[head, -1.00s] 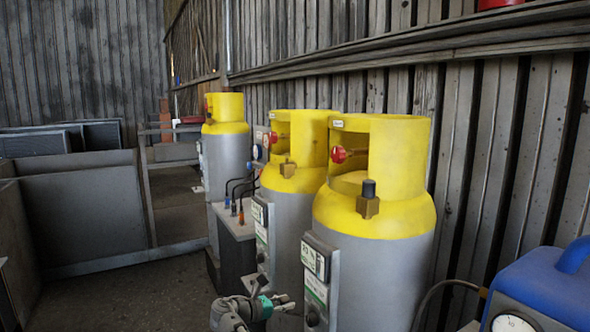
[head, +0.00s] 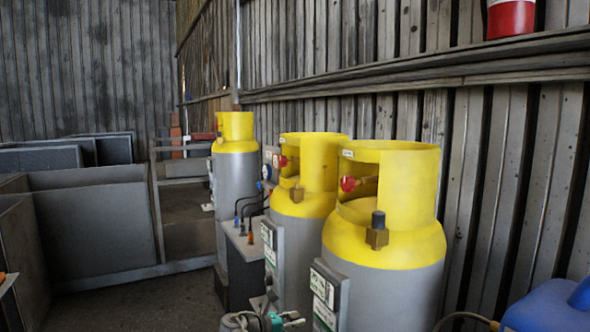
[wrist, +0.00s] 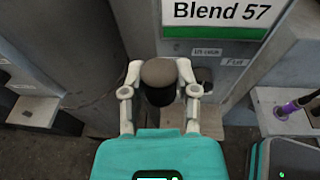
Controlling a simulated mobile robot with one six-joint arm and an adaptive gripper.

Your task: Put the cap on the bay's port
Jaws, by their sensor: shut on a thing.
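In the wrist view, my gripper (wrist: 158,85) is shut on a small round cap (wrist: 158,72) with a brownish-grey top and a dark, black side. Behind it is a grey panel with a "Blend 57" label (wrist: 222,14) and two small tags below. A dark recess (wrist: 204,75) shows just right of the cap; I cannot tell whether it is the port. The cap looks apart from the panel. In the head view, my gripper (head: 290,320) is at the bottom edge, beside the nearest cylinders, and the cap cannot be made out there.
Grey cylinders with yellow tops stand along the right wall: near (head: 385,275), middle (head: 305,235) and far (head: 236,180). A blue container (head: 550,310) is at lower right. Floor on the left is open.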

